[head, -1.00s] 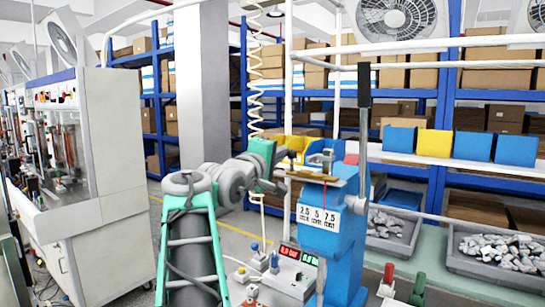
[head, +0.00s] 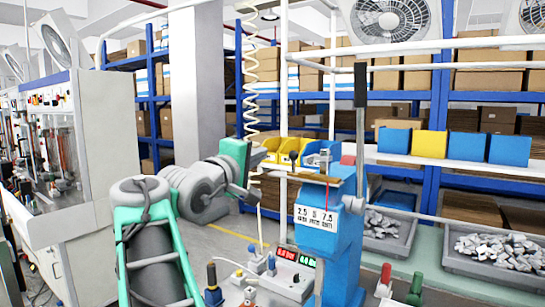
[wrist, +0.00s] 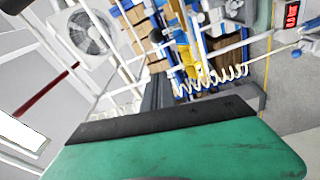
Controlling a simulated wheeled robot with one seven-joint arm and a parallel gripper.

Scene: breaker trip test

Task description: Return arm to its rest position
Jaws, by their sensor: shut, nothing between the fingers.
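My arm (head: 200,185) reaches up from the lower left in the head view. My gripper (head: 250,172), with its green housing, is left of the blue test stand (head: 335,245) and apart from it. The gripper is small there, its fingers hard to make out; it appears shut and empty. The blue stand has a white label and a tall lever with a black handle (head: 361,85).
A bench unit (head: 285,272) with red and green displays stands left of the blue stand. A coiled cream hose (head: 250,80) hangs behind my gripper. Grey bins of white parts (head: 500,250) are at right. A white test cabinet (head: 105,140) is at left.

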